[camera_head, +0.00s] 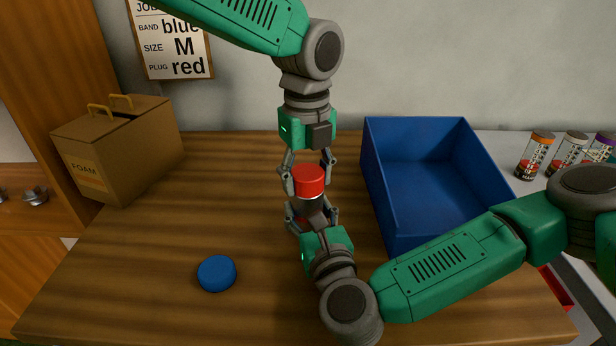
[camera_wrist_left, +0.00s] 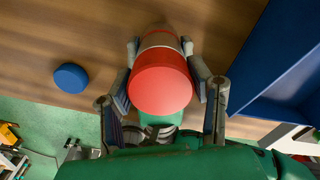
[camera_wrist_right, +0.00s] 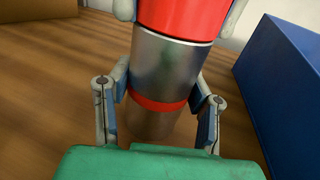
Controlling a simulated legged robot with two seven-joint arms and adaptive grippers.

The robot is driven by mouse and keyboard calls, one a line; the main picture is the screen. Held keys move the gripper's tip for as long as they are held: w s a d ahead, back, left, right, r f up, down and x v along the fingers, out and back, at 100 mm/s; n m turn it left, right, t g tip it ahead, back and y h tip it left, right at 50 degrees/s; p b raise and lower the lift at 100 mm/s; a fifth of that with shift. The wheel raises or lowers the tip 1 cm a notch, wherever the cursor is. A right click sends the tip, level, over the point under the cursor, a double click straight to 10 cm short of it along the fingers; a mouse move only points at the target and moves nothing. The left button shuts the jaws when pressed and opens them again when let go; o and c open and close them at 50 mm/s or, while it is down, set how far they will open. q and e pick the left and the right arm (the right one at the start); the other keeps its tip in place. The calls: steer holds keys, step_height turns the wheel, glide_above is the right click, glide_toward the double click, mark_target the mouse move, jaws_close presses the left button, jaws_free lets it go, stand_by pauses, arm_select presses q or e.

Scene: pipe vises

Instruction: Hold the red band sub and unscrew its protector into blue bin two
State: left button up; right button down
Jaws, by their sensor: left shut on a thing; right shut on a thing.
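The red band sub (camera_wrist_right: 165,75) is a grey metal cylinder with a red band, upright above the table. Its red protector (camera_head: 308,180) sits on its top end and also shows in the left wrist view (camera_wrist_left: 160,82). My left gripper (camera_head: 308,176) comes down from above, shut on the protector. My right gripper (camera_head: 312,215) is shut on the sub's body below it, one finger each side, as the right wrist view (camera_wrist_right: 160,95) shows. The blue bin (camera_head: 376,185) stands open just right of both grippers and looks empty; no number is visible on it.
A blue cap (camera_head: 216,273) lies on the wooden table (camera_head: 150,255) at front left. A cardboard FOAM box (camera_head: 120,150) stands at back left. Labelled tubes (camera_head: 535,156) stand right of the bin. A job sign (camera_head: 175,40) hangs on the wall. The table's left middle is clear.

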arm_select(q)
steer(key=n, duration=0.5)
steer(key=shift+d, duration=0.1)
steer(key=n, duration=0.5)
steer(key=shift+d, duration=0.1)
steer(key=o, duration=1.3)
